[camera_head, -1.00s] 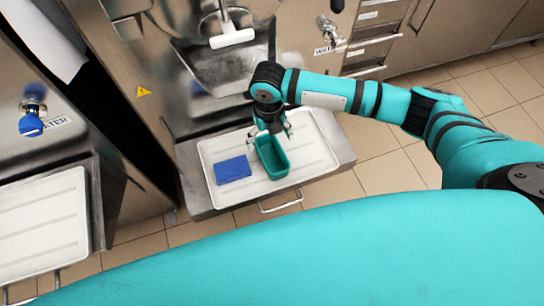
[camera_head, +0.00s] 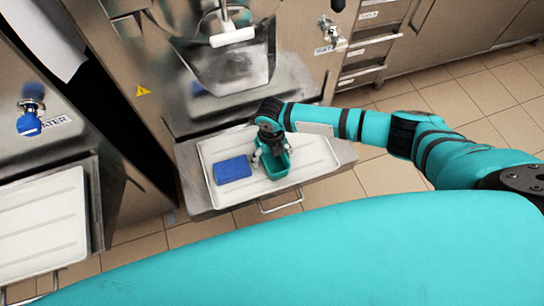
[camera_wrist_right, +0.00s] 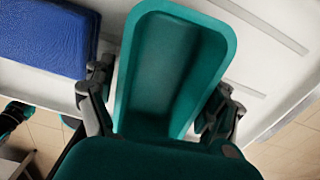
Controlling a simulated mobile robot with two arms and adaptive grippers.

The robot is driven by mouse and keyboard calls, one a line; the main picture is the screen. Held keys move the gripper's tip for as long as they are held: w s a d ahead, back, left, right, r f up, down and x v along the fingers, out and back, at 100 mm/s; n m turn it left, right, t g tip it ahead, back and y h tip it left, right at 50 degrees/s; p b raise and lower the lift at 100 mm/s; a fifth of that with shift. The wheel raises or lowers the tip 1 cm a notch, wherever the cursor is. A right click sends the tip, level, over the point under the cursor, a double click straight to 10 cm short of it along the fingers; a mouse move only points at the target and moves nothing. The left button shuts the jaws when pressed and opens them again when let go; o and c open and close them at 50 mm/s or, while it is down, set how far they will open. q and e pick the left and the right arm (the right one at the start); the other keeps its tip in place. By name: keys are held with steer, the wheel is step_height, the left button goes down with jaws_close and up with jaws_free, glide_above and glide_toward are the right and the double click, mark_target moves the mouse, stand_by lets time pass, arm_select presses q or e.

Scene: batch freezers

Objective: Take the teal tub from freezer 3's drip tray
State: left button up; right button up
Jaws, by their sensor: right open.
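The teal tub (camera_head: 282,175) is an open, empty rectangular container on the white drip tray (camera_head: 316,153) in front of the middle machine. It also shows large in the right wrist view (camera_wrist_right: 172,65). My right gripper (camera_head: 272,160) is over the tub, pointing down, with its fingers open. In the right wrist view my right gripper's fingers (camera_wrist_right: 160,108) stand on either side of the tub's near part, the left one close to its wall. I cannot tell whether they touch it. My left gripper is not in view.
A blue block-like item (camera_head: 233,169) lies on the tray just left of the tub. The machine's steel chute (camera_head: 232,70) overhangs behind the tray. A second white tray (camera_head: 45,225) is at far left. The tray's right part is bare.

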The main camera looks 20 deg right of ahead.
steer(key=shift+c, duration=0.3)
steer(key=c, duration=1)
steer(key=shift+r, duration=0.1)
steer(key=shift+c, duration=0.2)
